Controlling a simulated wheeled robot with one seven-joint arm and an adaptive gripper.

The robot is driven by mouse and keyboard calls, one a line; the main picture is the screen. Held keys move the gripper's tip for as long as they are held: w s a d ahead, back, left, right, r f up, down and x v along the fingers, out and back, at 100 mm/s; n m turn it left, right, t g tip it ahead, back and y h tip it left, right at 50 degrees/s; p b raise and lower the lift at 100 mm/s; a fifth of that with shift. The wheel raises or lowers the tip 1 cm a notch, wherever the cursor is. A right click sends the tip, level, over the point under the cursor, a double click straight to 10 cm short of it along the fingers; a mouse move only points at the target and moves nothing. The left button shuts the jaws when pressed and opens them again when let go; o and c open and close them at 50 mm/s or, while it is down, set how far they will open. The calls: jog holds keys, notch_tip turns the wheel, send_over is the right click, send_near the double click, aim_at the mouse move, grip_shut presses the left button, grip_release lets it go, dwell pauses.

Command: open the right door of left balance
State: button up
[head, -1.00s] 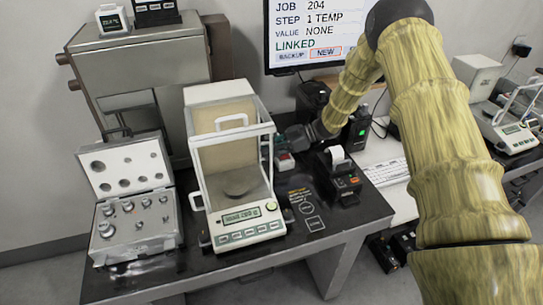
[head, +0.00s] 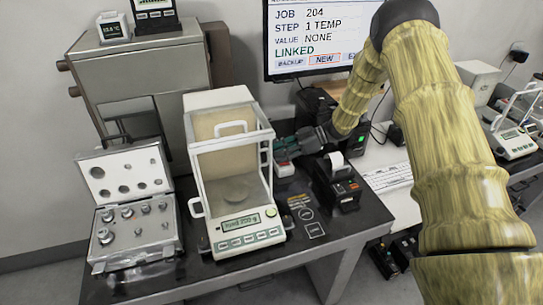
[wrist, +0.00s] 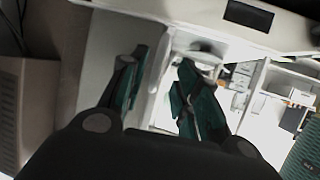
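The left balance (head: 250,241) stands on the dark table with a glass draft shield around its pan (head: 236,192). Its right side looks closed, though the view is steep and partly blocked. My gripper (head: 280,148) reaches in from the right, beside the shield's right side, near the back. In the wrist view my gripper (wrist: 160,88) has its two dark-green fingers apart. A pale balance part shows between and beyond them, with a light handle-like shape (wrist: 196,46) near the right finger. I cannot tell whether a finger touches it.
A small red-and-white box (head: 284,168) and a printer (head: 338,184) stand right of the balance, close under my gripper. An open weight case (head: 135,235) is at the left. A monitor (head: 320,40) stands behind, a keyboard (head: 388,176) to the right.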

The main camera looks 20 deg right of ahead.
jog(key=v, duration=0.8)
